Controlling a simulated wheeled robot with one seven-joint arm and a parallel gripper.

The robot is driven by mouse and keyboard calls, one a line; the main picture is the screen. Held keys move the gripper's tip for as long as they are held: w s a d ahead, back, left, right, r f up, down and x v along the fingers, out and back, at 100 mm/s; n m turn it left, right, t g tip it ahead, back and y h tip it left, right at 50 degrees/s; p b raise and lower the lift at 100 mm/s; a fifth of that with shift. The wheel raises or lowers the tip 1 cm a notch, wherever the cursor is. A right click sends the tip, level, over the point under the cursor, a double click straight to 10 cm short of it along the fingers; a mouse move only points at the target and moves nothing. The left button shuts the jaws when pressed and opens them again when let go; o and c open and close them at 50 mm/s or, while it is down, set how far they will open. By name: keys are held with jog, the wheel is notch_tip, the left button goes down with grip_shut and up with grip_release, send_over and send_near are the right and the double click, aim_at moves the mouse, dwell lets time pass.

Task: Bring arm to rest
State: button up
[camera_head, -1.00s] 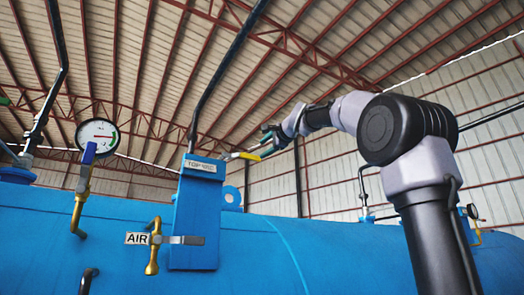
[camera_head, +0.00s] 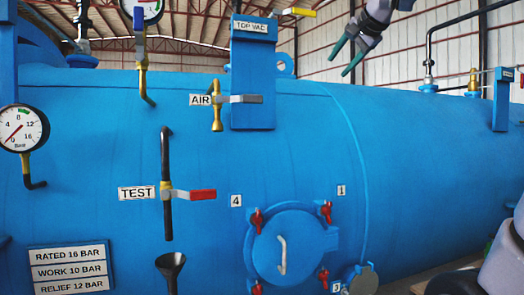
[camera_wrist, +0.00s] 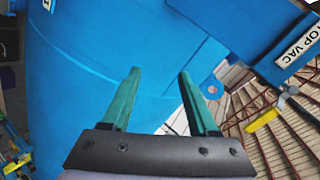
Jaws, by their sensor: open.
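My gripper (camera_head: 348,60) hangs at the top right of the head view, above the blue autoclave tank (camera_head: 420,150). Its two green fingers are apart, with nothing between them. The wrist view also shows my gripper (camera_wrist: 157,92) open and empty, with the blue tank (camera_wrist: 100,45) beyond it. The TOP VAC valve (camera_head: 290,12), with a yellow handle, is to the left of my gripper in the head view. Its yellow handle (camera_wrist: 263,120) is to the right of my fingers in the wrist view. My gripper touches nothing that I can see.
The AIR valve (camera_head: 217,105), TEST valve (camera_head: 190,194) with red handle, and a pressure gauge (camera_head: 20,128) are on the left. A round hatch (camera_head: 290,245) with red clamps is low in front. A black pipe (camera_head: 428,50) rises at the right.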

jog(key=s+d+f+n+g, duration=0.1)
jog(key=s+f, duration=0.5)
jog(key=f, duration=0.3)
jog(key=s+f+n+g+h, duration=0.1)
jog(key=s+f+n+g, duration=0.1)
jog(key=s+f, duration=0.4)
jog(key=s+d+f+n+g, duration=0.1)
jog(key=s+f, duration=0.5)
jog(key=f, duration=0.7)
jog(key=shift+d+n+g+h, duration=0.3)
jog(key=shift+d+n+g, duration=0.05)
jog(key=shift+n+g, duration=0.25)
